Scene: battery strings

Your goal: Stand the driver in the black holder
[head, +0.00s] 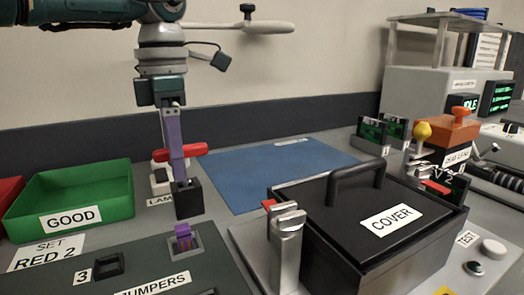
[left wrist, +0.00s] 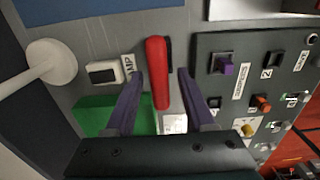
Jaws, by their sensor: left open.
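The driver's red handle (head: 191,151) lies roughly level in the head view, crossing behind my left gripper's purple finger. The black holder (head: 188,200) is a small upright block just below it. The driver's shaft is hidden, so I cannot tell whether it is in the holder. My left gripper (head: 179,176) points down, its fingertip close to the holder's top. In the left wrist view the gripper (left wrist: 159,80) is open. The red handle (left wrist: 157,75) is between its fingers, with gaps on both sides. My right gripper is not in view.
A green GOOD bin (head: 100,190) stands left of the holder. A white lamp block (head: 158,182) is close behind it. The dark JUMPERS panel (head: 135,262) and a black-lidded box (head: 335,215) are in front and right. A blue mat (head: 270,170) is clear.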

